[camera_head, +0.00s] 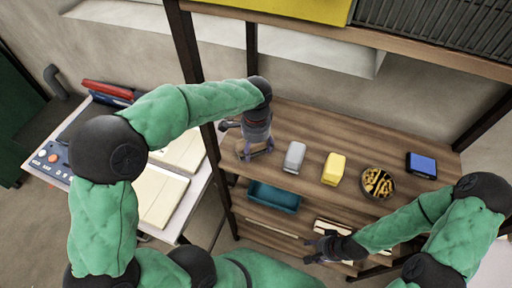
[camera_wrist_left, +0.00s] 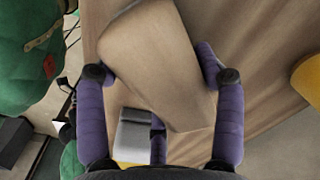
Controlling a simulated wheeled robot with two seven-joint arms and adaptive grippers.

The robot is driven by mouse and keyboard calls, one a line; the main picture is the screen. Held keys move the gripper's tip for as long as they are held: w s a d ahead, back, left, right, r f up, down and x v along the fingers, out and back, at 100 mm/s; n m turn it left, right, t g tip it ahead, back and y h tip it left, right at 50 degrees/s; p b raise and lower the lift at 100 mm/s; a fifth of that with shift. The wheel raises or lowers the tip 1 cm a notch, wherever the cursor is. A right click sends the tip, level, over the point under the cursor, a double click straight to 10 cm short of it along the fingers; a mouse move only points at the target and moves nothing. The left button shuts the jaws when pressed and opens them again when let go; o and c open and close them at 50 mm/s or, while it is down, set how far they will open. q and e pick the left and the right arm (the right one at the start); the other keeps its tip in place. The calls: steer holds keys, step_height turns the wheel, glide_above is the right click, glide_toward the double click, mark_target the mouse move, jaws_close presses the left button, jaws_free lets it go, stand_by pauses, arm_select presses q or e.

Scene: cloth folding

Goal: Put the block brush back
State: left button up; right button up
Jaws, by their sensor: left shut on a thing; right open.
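A tan, wood-coloured block, which I take to be the block brush (camera_wrist_left: 160,70), is between the purple fingers of my left gripper in the left wrist view. No bristles show. My left gripper (camera_head: 256,154) is shut on it, at the left end of the wooden shelf top in the head view, left of a grey block (camera_head: 294,157). In the head view the gripper mostly hides the brush, and I cannot tell whether it touches the shelf. My right gripper (camera_head: 328,247) is open and empty in front of the lower shelf.
On the shelf top (camera_head: 310,125) stand a yellow block (camera_head: 334,168), a bowl of dark and yellow pieces (camera_head: 377,183) and a blue box (camera_head: 421,165). A teal tray (camera_head: 273,197) sits on a lower shelf. A dark post (camera_head: 187,50) rises at the left.

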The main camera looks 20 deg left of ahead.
arm_select(q)
steer(key=shift+f, duration=0.15)
steer(key=o, duration=1)
step_height(320, 180, up, 12)
steer(key=shift+r+p, duration=0.15)
steer(key=shift+p, duration=0.95)
